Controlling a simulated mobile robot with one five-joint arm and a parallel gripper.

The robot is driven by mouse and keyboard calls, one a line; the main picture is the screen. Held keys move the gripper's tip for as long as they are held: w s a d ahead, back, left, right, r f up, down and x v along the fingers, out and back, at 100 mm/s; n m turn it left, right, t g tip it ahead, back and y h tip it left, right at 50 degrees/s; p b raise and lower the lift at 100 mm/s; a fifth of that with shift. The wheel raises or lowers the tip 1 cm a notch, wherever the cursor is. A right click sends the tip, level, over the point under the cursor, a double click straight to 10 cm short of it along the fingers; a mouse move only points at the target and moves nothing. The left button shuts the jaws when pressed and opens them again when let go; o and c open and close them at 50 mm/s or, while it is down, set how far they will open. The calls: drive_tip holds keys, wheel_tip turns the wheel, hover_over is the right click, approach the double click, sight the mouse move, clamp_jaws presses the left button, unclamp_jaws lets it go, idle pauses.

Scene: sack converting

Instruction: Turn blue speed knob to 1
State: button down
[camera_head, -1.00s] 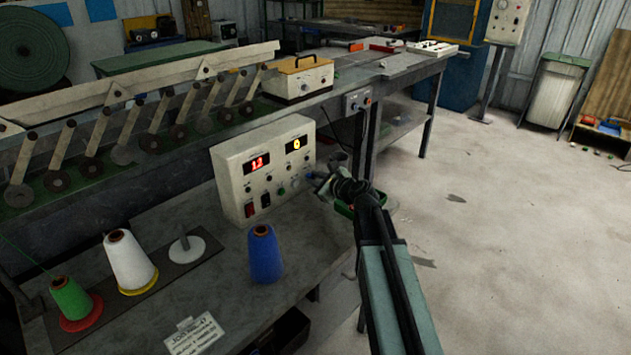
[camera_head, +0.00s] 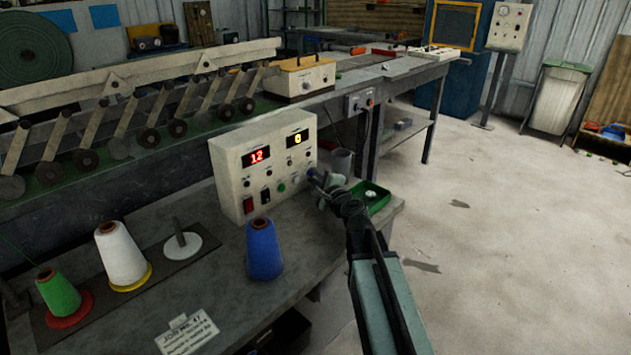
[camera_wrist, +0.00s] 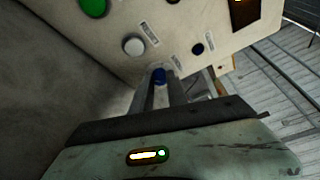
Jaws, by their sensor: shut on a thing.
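The blue speed knob (camera_wrist: 159,76) sits low on the front of the cream control box (camera_head: 232,178), at its right end. In the wrist view my gripper (camera_wrist: 161,88) has its two fingers on either side of the knob and is shut on it. In the head view my gripper (camera_head: 318,180) reaches the box's lower right corner, and its fingers mostly hide the knob (camera_head: 311,172). The red display (camera_head: 257,156) reads 12. The yellow display (camera_head: 297,138) reads 0. The knob's pointer and scale marks cannot be made out.
A green button (camera_wrist: 93,6) and a grey-white knob (camera_wrist: 133,46) are close by on the panel. A green tray (camera_head: 378,198) lies right beside my arm. A blue thread cone (camera_head: 264,250) stands in front of the box. The floor to the right is mostly clear.

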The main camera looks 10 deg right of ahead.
drive_tip(key=shift+a, duration=0.1)
idle(0.5)
drive_tip(key=c, duration=1.3)
unclamp_jaws()
